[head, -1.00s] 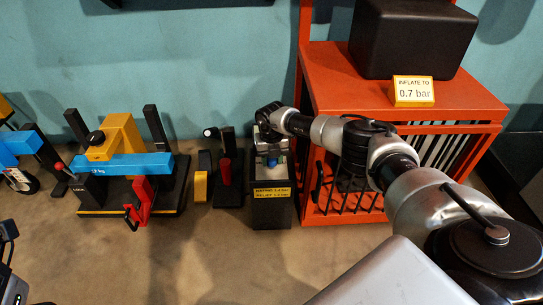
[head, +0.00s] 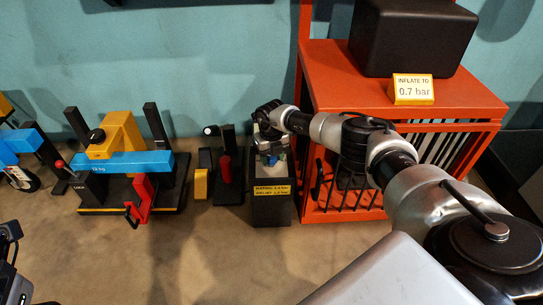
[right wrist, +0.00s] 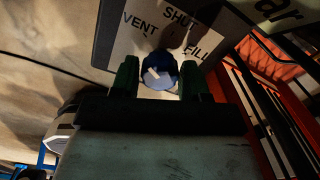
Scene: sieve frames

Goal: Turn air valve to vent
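The air valve has a round blue knob (right wrist: 160,68) with a pale mark on its face, in front of a white label plate (right wrist: 150,38) reading VENT, SHUT and a partly covered FILL. The direction of the knob's mark is unclear. My right gripper (right wrist: 159,76) has its two dark green fingers on either side of the knob, apparently closed against it. In the head view the right gripper (head: 269,140) is over the dark valve box (head: 270,210) with yellow label strips, hiding most of the knob. Only a sliver of my left arm shows at the lower left; its gripper cannot be made out.
An orange-red cage (head: 430,95) stands close on the right, with a black block (head: 412,40) and an "INFLATE TO 0.7 bar" sign (head: 411,90) on top. Left of the box are a red-handled device (head: 225,170) and a blue and yellow fixture (head: 125,160). The front floor is clear.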

